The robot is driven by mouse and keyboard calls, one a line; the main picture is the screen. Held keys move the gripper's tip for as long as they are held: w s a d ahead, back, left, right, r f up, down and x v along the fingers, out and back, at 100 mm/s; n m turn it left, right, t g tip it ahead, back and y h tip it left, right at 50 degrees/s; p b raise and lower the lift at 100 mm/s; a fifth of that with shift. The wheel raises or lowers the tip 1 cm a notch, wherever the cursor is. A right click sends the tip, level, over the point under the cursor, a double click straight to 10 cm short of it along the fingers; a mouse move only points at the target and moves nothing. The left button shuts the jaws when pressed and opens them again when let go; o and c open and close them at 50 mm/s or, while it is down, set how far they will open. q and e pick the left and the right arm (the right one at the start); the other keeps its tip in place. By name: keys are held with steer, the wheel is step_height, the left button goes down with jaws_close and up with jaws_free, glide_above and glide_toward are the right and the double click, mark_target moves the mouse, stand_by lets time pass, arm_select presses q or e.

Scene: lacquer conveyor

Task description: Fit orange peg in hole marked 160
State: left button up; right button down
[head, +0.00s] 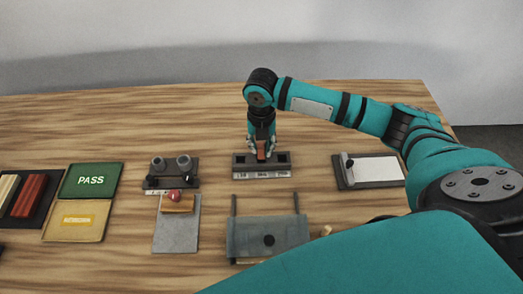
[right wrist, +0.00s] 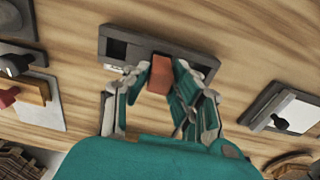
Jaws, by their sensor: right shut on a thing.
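The orange peg (head: 261,154) is held upright between the fingers of my right gripper (head: 262,144), which is shut on it. The dark hole block (head: 239,168) stands directly below, with a pale label strip along its front edge; the numbers are too small to read surely. Open square holes show left and right of the peg, and the peg is over the middle position. In the right wrist view the peg (right wrist: 160,76) is between the fingertips and covers part of the block (right wrist: 146,50). I cannot tell whether its lower end is inside the middle hole.
A grey stand with two round knobs (head: 171,165) is left of the block. A grey fixture (head: 267,236) is in front, and a white pad on a dark tray (head: 377,169) is at right. Green PASS (head: 91,181) and yellow (head: 76,221) trays lie further left.

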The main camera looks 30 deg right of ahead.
mark_target(262, 154)
step_height(262, 154, down, 3)
steer(key=shift+s+p, duration=0.15)
steer(key=shift+p, duration=0.45)
steer(key=shift+f, duration=0.2)
steer(key=shift+f, duration=0.1)
steer(key=c, duration=1.1)
jaws_free()
step_height(262, 154, up, 11)
steer(key=shift+b, duration=1.25)
steer(key=shift+r, duration=0.65)
